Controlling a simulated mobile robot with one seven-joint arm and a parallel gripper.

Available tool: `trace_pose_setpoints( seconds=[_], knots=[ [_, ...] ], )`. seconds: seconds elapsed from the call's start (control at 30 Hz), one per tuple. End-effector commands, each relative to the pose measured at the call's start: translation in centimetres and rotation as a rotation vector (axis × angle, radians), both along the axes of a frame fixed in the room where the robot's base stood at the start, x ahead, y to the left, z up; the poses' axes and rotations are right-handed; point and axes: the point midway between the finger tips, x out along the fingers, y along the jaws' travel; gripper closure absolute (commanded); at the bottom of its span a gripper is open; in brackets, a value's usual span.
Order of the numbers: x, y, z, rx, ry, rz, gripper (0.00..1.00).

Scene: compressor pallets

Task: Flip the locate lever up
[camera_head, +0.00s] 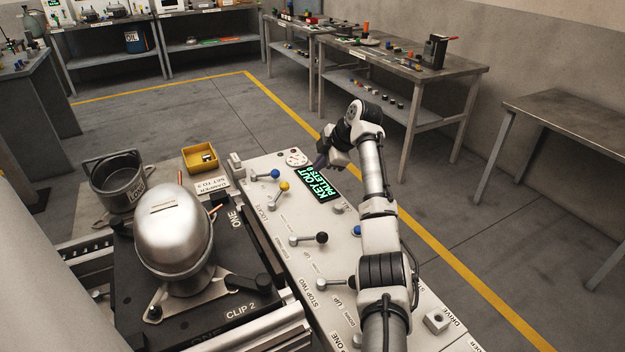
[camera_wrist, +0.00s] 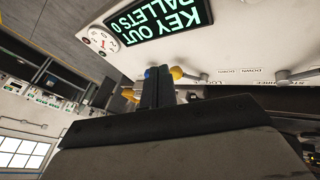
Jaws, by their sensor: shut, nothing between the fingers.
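The light grey control panel (camera_head: 300,262) carries several levers. The lever closest to the "LOCATE" label has a yellow knob (camera_head: 284,186); its metal arm runs down-left to a pivot by the label. In the wrist view the yellow knob (camera_wrist: 177,73) shows just right of my fingertips, with the lever arm running right towards a partly hidden label. A blue-knobbed lever (camera_head: 275,174) sits just beyond it. My gripper (camera_head: 322,162) is above the far right part of the panel, near the display, right of the yellow knob. In the wrist view my fingers (camera_wrist: 157,75) are together and empty; contact with the knob cannot be told.
A green-lit display (camera_head: 318,183) reads "KEY OUT PALLETS 0". A black-knobbed lever (camera_head: 321,238) stands nearer on the panel. A silver compressor dome (camera_head: 172,225) sits on the black pallet at left, beside a yellow bin (camera_head: 199,157). Open floor lies right of the panel.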

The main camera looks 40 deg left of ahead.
Motion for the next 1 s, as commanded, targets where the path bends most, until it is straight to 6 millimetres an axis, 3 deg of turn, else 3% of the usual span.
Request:
trace_pose_setpoints(
  seconds=[0.13,0.33,1.0],
  knots=[
    [1.3,-0.8,2.2,-0.001,-0.001,-0.002,1.00],
    [2.2,-1.3,3.7,-0.001,0.000,-0.001,1.00],
    [2.3,-1.4,4.0,-0.001,0.000,-0.001,1.00]
  ],
)
